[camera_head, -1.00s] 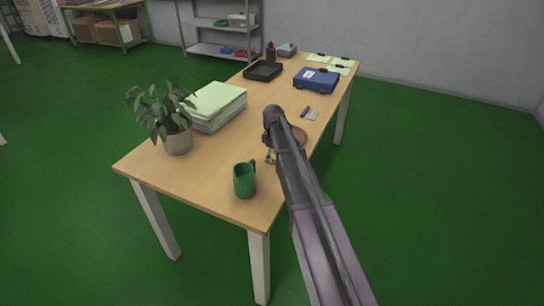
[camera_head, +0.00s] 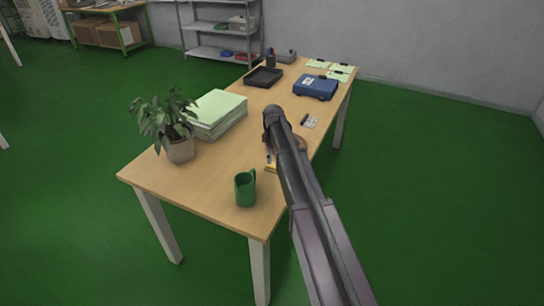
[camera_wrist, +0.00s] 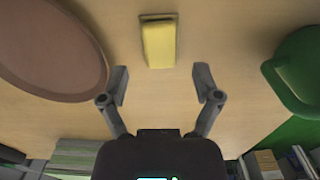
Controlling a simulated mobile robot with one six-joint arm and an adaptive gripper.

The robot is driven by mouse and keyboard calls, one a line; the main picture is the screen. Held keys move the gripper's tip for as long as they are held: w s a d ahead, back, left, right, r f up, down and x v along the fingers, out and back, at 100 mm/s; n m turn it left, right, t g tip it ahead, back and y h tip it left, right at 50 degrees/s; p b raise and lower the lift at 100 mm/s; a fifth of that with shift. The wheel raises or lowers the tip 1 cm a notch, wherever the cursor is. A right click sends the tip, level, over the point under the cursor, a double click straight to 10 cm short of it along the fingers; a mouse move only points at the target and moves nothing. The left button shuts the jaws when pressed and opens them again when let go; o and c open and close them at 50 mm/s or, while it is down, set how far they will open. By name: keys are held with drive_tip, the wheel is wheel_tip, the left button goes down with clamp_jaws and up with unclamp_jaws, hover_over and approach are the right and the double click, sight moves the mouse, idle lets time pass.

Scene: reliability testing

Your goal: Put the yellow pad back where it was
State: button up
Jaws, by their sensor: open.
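The yellow pad (camera_wrist: 160,42) lies on the wooden table top in the wrist view, just beyond my fingertips and roughly centred between them. Its yellow edge also shows beside my arm in the head view (camera_head: 271,168). My gripper (camera_wrist: 160,81) is open, with bare table between its two fingers and nothing held. In the head view my arm hides most of the gripper and part of the pad.
A brown round item (camera_wrist: 48,45) is left of the pad, and a green mug (camera_wrist: 294,72) is right of it in the wrist view. A potted plant (camera_head: 180,148), paper stack (camera_head: 218,114), black tray (camera_head: 264,77) and blue case (camera_head: 316,87) stand on the table (camera_head: 205,185).

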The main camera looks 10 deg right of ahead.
sight(273, 165)
wheel_tip(273, 165, up, 8)
drive_tip(key=p, duration=0.7)
drive_tip(key=shift+f, duration=0.1)
idle(0.6)
drive_tip(key=s+m, duration=1)
drive_tip(key=s, duration=1.9)
drive_tip(key=shift+s+a+m, duration=0.15)
drive_tip(key=shift+a+m, duration=0.05)
drive_tip(key=shift+m, duration=0.2)
drive_tip(key=shift+r+p, duration=0.65)
drive_tip(key=shift+p, duration=0.05)
